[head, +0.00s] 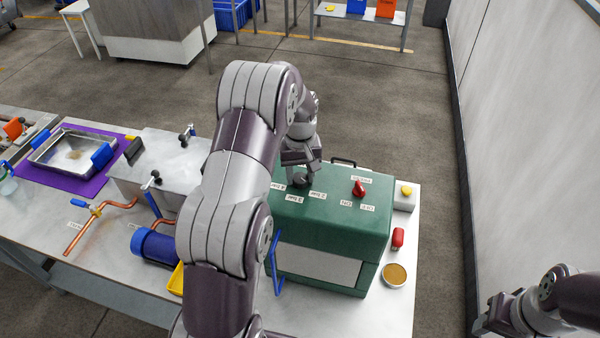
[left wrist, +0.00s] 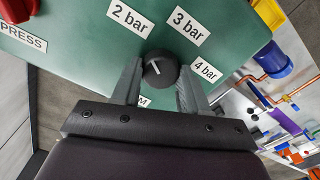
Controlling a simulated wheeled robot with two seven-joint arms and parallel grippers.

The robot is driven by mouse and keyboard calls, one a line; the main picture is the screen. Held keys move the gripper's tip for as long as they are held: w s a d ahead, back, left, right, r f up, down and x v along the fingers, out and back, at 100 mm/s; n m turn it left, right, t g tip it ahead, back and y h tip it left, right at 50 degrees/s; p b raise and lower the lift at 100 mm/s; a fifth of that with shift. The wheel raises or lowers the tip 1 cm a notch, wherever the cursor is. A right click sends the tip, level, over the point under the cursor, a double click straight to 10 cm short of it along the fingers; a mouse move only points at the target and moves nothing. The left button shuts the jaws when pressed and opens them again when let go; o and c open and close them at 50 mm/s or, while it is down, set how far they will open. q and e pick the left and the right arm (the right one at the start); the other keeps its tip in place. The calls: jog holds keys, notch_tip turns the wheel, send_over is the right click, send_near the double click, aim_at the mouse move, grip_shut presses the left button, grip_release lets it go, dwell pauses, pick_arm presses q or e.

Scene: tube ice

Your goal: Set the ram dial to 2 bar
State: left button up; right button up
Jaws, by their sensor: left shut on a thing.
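The ram dial (left wrist: 160,70) is a round black knob on the green machine top, with a white line slanting to the upper left in the left wrist view. Labels 2 bar (left wrist: 130,19), 3 bar (left wrist: 187,26) and 4 bar (left wrist: 206,69) stand around it; the line leans roughly towards the 2 bar side. My left gripper (left wrist: 158,88) is shut on the dial, one finger at each side. In the head view the left gripper (head: 302,170) is over the back left of the green machine (head: 330,220). My right gripper (head: 485,322) is at the lower right, its fingers unclear.
A red switch (head: 360,188) stands on the machine top. A grey box with a yellow button (head: 406,189), a red object (head: 398,238) and a round tan-topped dish (head: 395,274) are right of it. Copper pipes (head: 90,222) and a steel tray (head: 72,152) lie left.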

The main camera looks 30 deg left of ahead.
aim_at(300, 176)
pick_arm(q)
jog(key=o, duration=1.1)
jog(key=shift+c, duration=0.2)
jog(key=shift+r+b, duration=0.5)
jog(key=shift+r, duration=0.1)
notch_tip(300, 176, up, 6)
jog(key=shift+f+p, duration=0.15)
jog(key=shift+p, duration=0.35)
notch_tip(300, 176, up, 6)
jog(key=p, duration=0.5)
jog(key=shift+s+f, duration=0.1)
